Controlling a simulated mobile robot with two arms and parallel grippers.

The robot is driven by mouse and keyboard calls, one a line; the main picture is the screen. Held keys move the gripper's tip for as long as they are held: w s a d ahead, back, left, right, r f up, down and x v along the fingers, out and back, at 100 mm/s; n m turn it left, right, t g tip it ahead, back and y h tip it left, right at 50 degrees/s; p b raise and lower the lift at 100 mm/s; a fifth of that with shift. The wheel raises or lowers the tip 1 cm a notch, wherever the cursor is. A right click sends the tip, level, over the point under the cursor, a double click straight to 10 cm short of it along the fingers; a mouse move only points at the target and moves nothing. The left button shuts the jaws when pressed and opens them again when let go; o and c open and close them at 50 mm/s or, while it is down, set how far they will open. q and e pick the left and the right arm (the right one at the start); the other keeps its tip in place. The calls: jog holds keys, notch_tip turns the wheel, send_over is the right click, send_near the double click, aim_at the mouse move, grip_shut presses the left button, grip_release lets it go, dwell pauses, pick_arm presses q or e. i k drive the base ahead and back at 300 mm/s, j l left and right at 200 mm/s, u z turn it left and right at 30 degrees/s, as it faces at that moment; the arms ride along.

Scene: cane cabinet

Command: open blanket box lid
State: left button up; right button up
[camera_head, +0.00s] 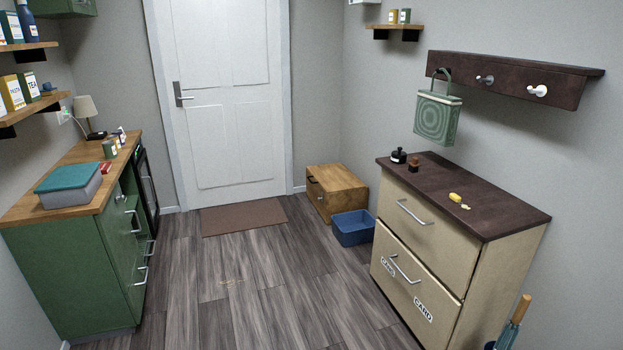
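A low wooden box (336,180), which looks like the blanket box, stands on the floor by the back wall, to the right of the white door. Its flat top looks shut. A small dark handle shows on its left-facing side, and the inside is hidden. Neither of my grippers is in view.
A blue open bin (353,229) stands right in front of the box. A beige cabinet with a dark top (460,198) is at right; a green counter (75,255) is at left.

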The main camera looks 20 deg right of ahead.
aim_at(334, 177)
jog(key=i+l+z, duration=0.35)
jog(key=i, duration=0.65)
jog(key=i+z, duration=0.35)
jog(key=i, duration=2.95)
